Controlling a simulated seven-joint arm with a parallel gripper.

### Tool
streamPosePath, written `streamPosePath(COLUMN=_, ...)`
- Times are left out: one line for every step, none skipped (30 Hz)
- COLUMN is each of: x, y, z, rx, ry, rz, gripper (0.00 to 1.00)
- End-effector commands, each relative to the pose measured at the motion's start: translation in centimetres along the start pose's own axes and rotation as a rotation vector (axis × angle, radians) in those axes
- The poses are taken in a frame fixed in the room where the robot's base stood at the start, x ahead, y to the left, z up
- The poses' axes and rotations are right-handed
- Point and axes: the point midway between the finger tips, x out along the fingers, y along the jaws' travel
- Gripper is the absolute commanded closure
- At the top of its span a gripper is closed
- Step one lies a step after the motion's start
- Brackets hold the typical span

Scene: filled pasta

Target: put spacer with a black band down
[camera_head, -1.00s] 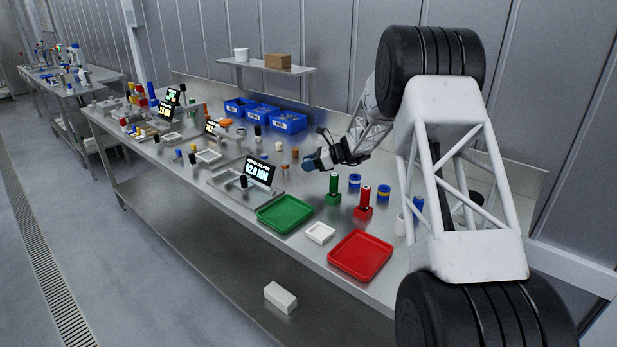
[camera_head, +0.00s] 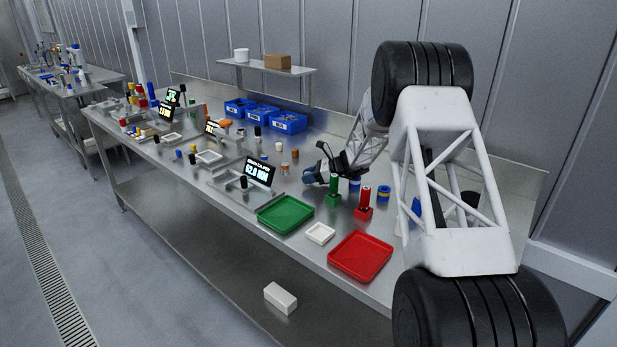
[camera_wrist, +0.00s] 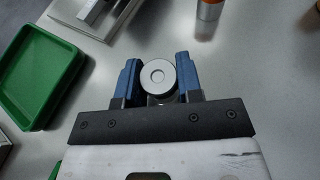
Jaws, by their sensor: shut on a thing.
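My gripper (camera_wrist: 158,84) has its two blue fingers shut on a round spacer (camera_wrist: 158,75), seen end-on in the wrist view. In the head view my gripper (camera_head: 311,177) is low over the steel bench, just behind and left of the green post stand (camera_head: 334,192). The held spacer cannot be made out there. I cannot tell whether its underside touches the bench.
A green tray (camera_head: 285,214), small white tray (camera_head: 320,233) and red tray (camera_head: 360,256) line the bench front. A red post stand (camera_head: 364,205) and blue rings stand to the right. A gauge display (camera_head: 259,171) is left. An orange-banded cylinder (camera_wrist: 210,8) lies ahead.

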Motion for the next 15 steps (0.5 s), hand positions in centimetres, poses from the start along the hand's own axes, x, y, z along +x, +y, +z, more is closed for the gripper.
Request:
streamPosePath(x=-0.01, y=-0.02, z=0.03, rx=-0.001, ry=0.000, rz=0.000, gripper=0.92)
streamPosePath(x=-0.02, y=-0.02, z=0.04, rx=-0.001, ry=0.000, rz=0.000, gripper=0.92)
streamPosePath(x=-0.01, y=-0.02, z=0.04, rx=-0.001, ry=0.000, rz=0.000, gripper=0.92)
streamPosePath(x=-0.02, y=-0.02, z=0.04, rx=-0.001, ry=0.000, rz=0.000, gripper=0.92)
streamPosePath(x=-0.01, y=-0.01, z=0.04, rx=0.000, ry=0.000, rz=0.000, gripper=0.92)
streamPosePath(x=-0.01, y=-0.01, z=0.04, rx=0.000, ry=0.000, rz=0.000, gripper=0.92)
streamPosePath(x=-0.01, y=-0.01, z=0.03, rx=0.000, ry=0.000, rz=0.000, gripper=0.92)
streamPosePath(x=0.00, y=-0.01, z=0.00, rx=0.000, ry=0.000, rz=0.000, gripper=0.92)
streamPosePath(x=0.03, y=-0.01, z=-0.06, rx=0.000, ry=0.000, rz=0.000, gripper=0.92)
streamPosePath(x=0.05, y=-0.01, z=-0.12, rx=0.000, ry=0.000, rz=0.000, gripper=0.92)
streamPosePath(x=0.08, y=-0.01, z=-0.18, rx=0.000, ry=0.000, rz=0.000, gripper=0.92)
streamPosePath(x=0.11, y=-0.01, z=-0.26, rx=0.000, ry=0.000, rz=0.000, gripper=0.92)
streamPosePath(x=0.13, y=-0.01, z=-0.32, rx=0.000, ry=0.000, rz=0.000, gripper=0.92)
streamPosePath(x=0.14, y=-0.01, z=-0.34, rx=0.000, ry=0.000, rz=0.000, gripper=0.65)
streamPosePath(x=0.13, y=-0.01, z=-0.32, rx=0.000, ry=0.000, rz=0.000, gripper=0.59)
